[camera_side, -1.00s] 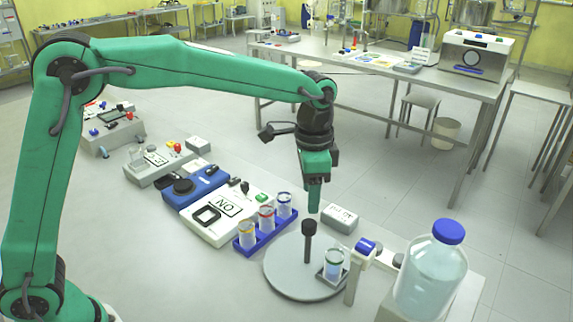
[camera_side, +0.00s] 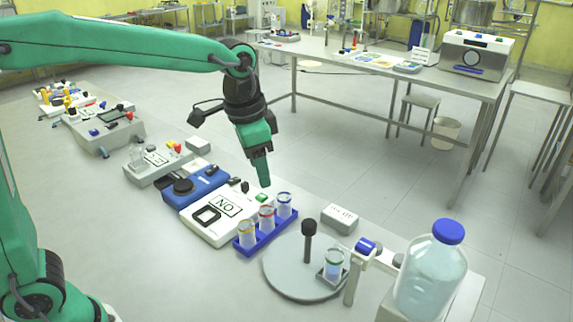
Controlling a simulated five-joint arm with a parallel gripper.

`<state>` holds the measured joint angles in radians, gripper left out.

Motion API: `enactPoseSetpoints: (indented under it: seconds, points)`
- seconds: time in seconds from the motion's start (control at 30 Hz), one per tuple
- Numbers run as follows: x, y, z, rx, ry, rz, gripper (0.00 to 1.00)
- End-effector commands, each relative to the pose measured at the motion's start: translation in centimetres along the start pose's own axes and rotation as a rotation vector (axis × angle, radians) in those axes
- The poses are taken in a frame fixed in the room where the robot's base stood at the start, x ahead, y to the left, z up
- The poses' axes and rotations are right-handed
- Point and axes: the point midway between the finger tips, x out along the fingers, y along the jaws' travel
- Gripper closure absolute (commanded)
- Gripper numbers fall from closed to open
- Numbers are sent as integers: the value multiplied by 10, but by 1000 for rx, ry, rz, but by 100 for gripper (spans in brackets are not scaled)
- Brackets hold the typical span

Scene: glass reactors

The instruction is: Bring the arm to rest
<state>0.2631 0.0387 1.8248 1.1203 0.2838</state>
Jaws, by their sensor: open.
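My green arm reaches in from the left, and my gripper (camera_side: 263,172) hangs pointing down, tilted slightly to the right. It is in the air over the area behind the blue rack and the white device, touching nothing that I can see. The gripper is open and empty; its two fingers overlap from this side, so the gap between them does not show.
Below my gripper stand a blue rack (camera_side: 262,241) with several cups and a white device (camera_side: 198,224). A grey round plate (camera_side: 285,280) carries a black post (camera_side: 309,240) and a cup (camera_side: 333,262). A blue-capped bottle (camera_side: 432,275) stands at the right.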

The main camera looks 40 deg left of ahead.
Motion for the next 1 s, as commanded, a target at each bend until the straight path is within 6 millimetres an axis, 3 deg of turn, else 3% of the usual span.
enactPoseSetpoints:
  seconds: [0.4,0.8,1.0]
  points:
    - [-31,-12,85,-219,129,-55,48]
    - [-31,-8,162,-421,251,-105,48]
    - [-24,-5,189,-499,299,-124,48]
